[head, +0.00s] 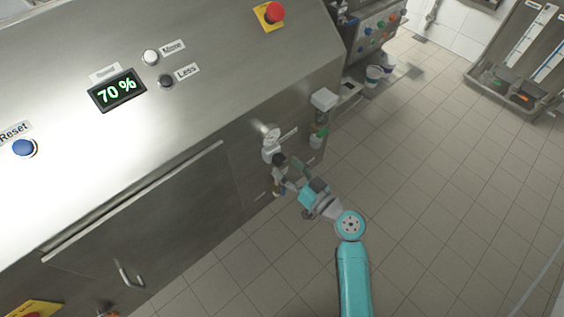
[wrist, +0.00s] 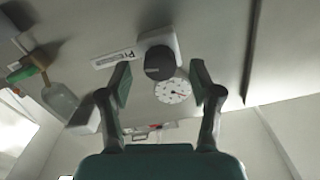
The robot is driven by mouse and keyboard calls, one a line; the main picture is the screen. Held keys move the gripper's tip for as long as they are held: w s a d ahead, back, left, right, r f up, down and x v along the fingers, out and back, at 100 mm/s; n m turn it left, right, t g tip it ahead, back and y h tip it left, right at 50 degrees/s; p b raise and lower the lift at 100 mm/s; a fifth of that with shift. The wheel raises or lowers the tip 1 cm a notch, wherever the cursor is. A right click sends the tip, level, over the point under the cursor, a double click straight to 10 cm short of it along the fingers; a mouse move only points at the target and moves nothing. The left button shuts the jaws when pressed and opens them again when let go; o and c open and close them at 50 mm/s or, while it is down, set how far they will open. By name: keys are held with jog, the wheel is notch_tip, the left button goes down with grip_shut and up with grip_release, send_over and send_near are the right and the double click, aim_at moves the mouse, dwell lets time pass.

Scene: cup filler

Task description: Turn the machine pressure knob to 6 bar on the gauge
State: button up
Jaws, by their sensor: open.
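The dark round pressure knob (wrist: 159,62) shows in the wrist view on a pale housing on the machine's steel front. The white gauge dial (wrist: 173,90) is just below it in that picture; a small red mark shows on it, but the reading is too small to tell. A label beginning "Pre" (wrist: 113,59) is left of the knob. My gripper (wrist: 161,76) is open, one finger on each side of the knob and dial, with a gap to the knob visible. In the head view my gripper (head: 285,177) is at the dark knob (head: 279,159); contact cannot be told.
The machine's panel has a 70 % display (head: 117,91), More and Less buttons, a blue Reset button (head: 24,148) and a red emergency button (head: 274,12). A bottle-like part with a green top (head: 318,134) is right of the knob. Open tiled floor (head: 440,200) lies right.

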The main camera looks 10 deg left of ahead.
jog(key=shift+x, duration=1.35)
jog(key=c, duration=1.1)
jog(key=shift+c, duration=0.2)
